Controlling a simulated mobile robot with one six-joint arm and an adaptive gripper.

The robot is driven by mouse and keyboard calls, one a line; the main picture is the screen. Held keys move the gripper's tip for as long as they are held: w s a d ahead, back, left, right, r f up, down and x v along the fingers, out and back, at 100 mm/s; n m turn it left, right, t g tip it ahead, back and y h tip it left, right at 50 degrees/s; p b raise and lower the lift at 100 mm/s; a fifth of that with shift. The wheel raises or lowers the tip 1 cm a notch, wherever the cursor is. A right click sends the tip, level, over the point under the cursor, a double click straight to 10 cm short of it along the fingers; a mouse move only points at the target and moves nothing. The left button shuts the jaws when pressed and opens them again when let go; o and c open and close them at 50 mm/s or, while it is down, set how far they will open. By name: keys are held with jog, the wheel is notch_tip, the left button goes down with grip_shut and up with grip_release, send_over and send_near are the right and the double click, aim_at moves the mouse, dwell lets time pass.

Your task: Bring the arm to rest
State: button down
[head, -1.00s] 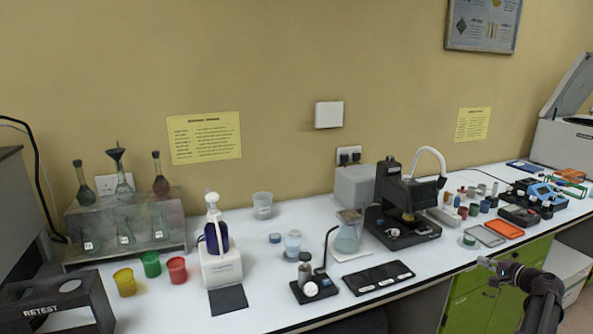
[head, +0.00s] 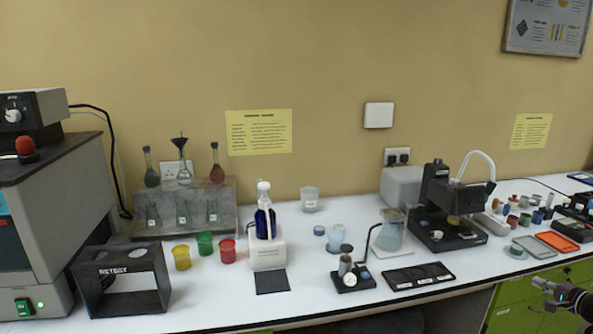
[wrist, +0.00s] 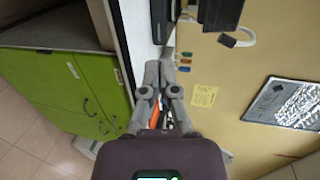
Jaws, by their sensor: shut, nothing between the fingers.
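My gripper (head: 541,284) shows at the lower right of the head view, in front of the bench's front edge by the green drawers. In the wrist view my gripper (wrist: 158,68) points along the bench, with its fingers together and nothing between them. Part of my arm is cut off by the right edge of the head view.
The white bench (head: 320,285) carries glassware, a dark instrument (head: 445,205), colored cups (head: 205,243) and a black RETEST rack (head: 120,280). Green drawers (head: 510,318) are under it at right. A grey machine (head: 40,240) stands at left. Open floor (wrist: 25,130) shows in the wrist view.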

jog(key=w+a+f+n+g+y+p, duration=0.1)
jog(key=w+a+f+n+g, duration=0.15)
jog(key=a, duration=0.85)
jog(key=w+a+f+n+g+y+p, duration=0.1)
jog(key=w+a+n+g, duration=0.2)
jog(key=a, duration=0.7)
jog(key=w+a+f+n+g+y+p, duration=0.1)
jog(key=w+a+f+n+g, duration=0.15)
jog(key=a, duration=0.85)
jog(key=s+a+n+g+h+p, duration=0.2)
jog(key=s+a+n+g, duration=0.1)
jog(key=a, duration=1)
jog(key=s+a+n+g+h+p, duration=0.2)
jog(key=s+a, duration=0.6)
jog(key=a, duration=0.5)
jog(key=n+g+h, duration=0.1)
jog(key=n+g, duration=0.1)
jog(key=n, duration=0.1)
jog(key=shift+f, duration=0.35)
